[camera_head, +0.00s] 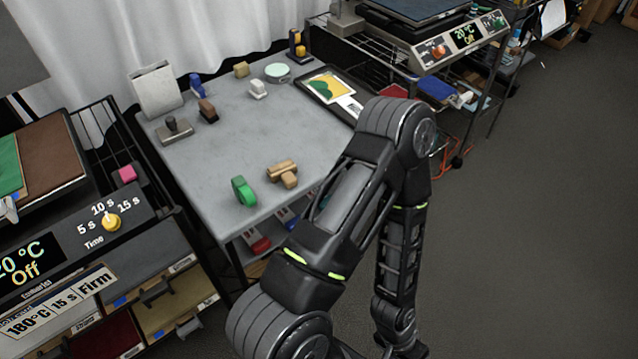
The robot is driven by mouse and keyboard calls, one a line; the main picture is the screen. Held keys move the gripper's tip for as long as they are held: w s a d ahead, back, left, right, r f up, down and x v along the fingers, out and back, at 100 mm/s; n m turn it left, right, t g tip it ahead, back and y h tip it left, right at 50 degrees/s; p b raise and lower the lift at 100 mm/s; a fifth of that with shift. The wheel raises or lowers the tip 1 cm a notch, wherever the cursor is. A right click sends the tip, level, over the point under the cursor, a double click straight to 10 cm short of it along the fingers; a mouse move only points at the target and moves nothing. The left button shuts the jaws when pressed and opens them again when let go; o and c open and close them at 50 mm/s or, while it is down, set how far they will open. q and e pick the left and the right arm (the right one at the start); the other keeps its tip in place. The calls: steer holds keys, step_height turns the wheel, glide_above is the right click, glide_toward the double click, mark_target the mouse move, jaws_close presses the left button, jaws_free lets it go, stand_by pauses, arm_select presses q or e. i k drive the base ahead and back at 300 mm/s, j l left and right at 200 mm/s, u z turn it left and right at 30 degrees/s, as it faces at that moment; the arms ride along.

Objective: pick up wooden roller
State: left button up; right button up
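A light wooden piece that looks like the wooden roller (282,172) lies near the front edge of the grey table (215,155), right of a green round tape-like object (243,191). It shows a bar and a shorter block beneath. A darker brown wooden item (208,111) stands farther back; I cannot tell if it is also a roller. One of my arms rises from the bottom centre, bends at the upper right and hangs down. Its links are right of the wooden piece and hide the table's right front part. Neither gripper can be made out.
A stamp-like block (175,130), white holder (156,90), tan block (241,69), round pale green dish (277,72) and tray with a picture (332,88) occupy the back. Heat-press stations flank the table. The table's middle is clear.

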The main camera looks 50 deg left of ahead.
mark_target(284, 170)
steer(key=u, duration=2.95)
